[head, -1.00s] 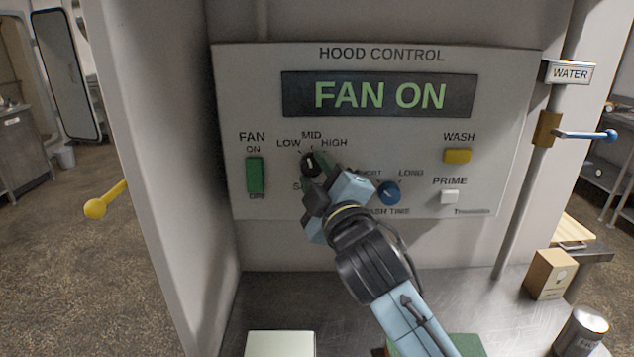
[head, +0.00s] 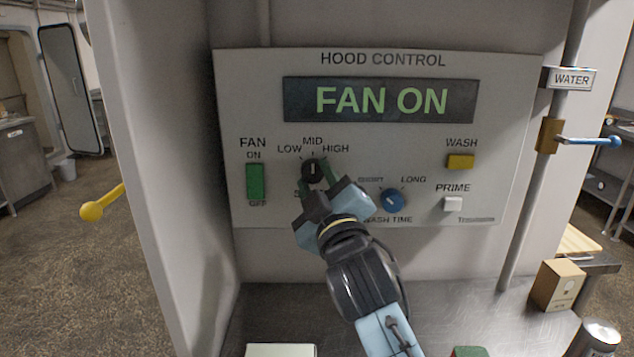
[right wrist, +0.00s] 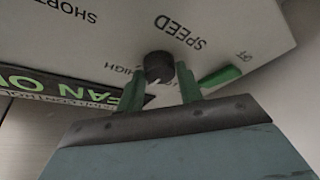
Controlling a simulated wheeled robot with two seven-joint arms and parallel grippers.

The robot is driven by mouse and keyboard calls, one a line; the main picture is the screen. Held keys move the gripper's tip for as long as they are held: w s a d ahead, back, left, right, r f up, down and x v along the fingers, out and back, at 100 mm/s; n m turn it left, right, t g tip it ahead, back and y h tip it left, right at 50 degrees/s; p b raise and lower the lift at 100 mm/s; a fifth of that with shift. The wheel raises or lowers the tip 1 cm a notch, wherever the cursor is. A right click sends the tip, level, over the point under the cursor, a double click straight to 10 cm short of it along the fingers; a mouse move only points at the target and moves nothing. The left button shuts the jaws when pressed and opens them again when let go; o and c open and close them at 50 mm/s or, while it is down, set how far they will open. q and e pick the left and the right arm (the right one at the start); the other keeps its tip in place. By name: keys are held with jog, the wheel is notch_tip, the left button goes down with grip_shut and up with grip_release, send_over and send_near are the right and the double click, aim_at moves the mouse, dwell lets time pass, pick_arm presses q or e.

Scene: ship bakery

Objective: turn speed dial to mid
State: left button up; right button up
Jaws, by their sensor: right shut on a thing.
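The speed dial (head: 314,172) is a small black knob with a white pointer mark, under the labels LOW, MID and HIGH on the hood control panel (head: 400,60). Its pointer stands about upright, toward MID. My right gripper (head: 318,177) is at the dial, with its green fingers on either side of the knob, shut on it. In the right wrist view the dial (right wrist: 158,66) sits between the fingertips, near the SPEED label. The gripper hides most of that label in the head view. My left gripper is not in view.
Close by are the green fan switch (head: 254,181), blue wash time dial (head: 392,200), yellow wash button (head: 460,161) and white prime button (head: 453,204). The display (head: 380,100) reads FAN ON. A water pipe with a blue lever (head: 588,141) stands at right.

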jog(key=o, duration=1)
jog(key=v, duration=1.3)
jog(key=shift+s+d+b, duration=0.1)
jog(key=shift+s+b, duration=0.1)
jog(key=shift+b, duration=0.2)
